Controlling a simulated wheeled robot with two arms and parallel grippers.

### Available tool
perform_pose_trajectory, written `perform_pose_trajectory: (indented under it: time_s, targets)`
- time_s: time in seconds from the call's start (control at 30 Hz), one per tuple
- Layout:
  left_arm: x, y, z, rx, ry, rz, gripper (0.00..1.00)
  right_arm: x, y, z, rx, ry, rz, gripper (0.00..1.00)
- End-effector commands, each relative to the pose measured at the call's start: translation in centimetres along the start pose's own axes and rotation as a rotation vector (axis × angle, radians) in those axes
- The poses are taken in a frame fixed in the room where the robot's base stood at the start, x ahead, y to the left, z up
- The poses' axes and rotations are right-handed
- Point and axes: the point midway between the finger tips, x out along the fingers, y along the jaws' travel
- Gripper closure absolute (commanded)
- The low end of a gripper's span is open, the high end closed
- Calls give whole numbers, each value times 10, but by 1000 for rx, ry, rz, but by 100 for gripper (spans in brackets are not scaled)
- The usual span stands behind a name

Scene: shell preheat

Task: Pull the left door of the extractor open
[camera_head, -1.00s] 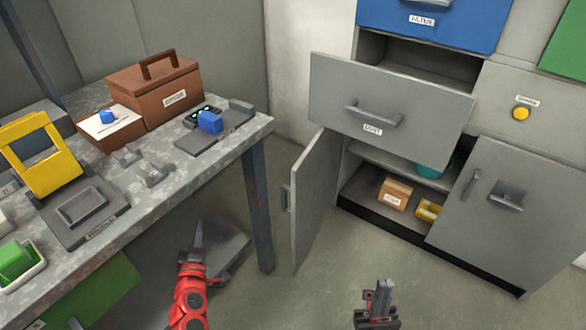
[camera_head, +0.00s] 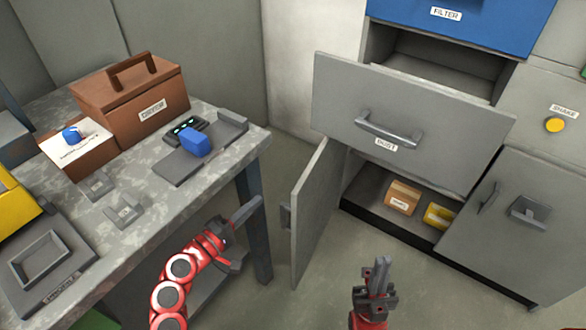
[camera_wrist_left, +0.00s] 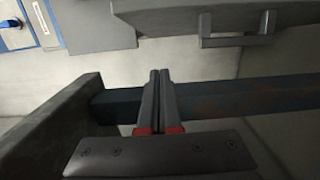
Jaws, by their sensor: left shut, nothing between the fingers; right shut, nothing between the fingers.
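The extractor is the grey cabinet (camera_head: 494,112) at the right of the head view. Its left door (camera_head: 311,222) stands ajar, swung out from the cabinet, with the lower compartment showing behind it. The door's handle (camera_head: 286,216) is on its left edge; a bar handle (camera_wrist_left: 236,41), probably this one, shows in the left wrist view. My left gripper (camera_head: 257,204) is shut and empty, left of the handle and apart from it, in front of the table leg. Its closed fingers (camera_wrist_left: 159,76) also show in the left wrist view. My right gripper (camera_head: 381,263) is shut and empty, low in front of the cabinet.
The grey DUST drawer (camera_head: 410,100) sticks out above the doors. The right door (camera_head: 500,240) is closed. The workbench (camera_head: 222,165) and its leg (camera_head: 250,180) stand close beside my left arm. Two small boxes sit inside the compartment. Floor is clear before the cabinet.

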Motion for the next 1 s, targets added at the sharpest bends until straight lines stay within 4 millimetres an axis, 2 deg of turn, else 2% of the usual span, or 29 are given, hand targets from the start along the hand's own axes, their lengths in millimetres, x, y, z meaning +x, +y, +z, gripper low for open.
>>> perform_pose_trajectory:
  time_s: [0.13, 0.23, 0.63, 0.8, 1.0]
  targets:
    - [8, 0, 2, 0, -9, 0, 100, -1, 0, 0, 0, 0, 0, 100]
    - [23, 0, 2, 1, -9, -1, 100, -2, 0, 0, 0, 0, 0, 100]
    - [104, 0, 5, 1, -8, 0, 100, -10, 0, 2, 0, 0, 0, 100]
    - [107, -1, 30, 0, -7, -3, 100, -9, 0, 1, 0, 0, 0, 100]
    - [109, 0, 40, 0, -3, -2, 100, -9, 0, 1, 0, 0, 0, 100]
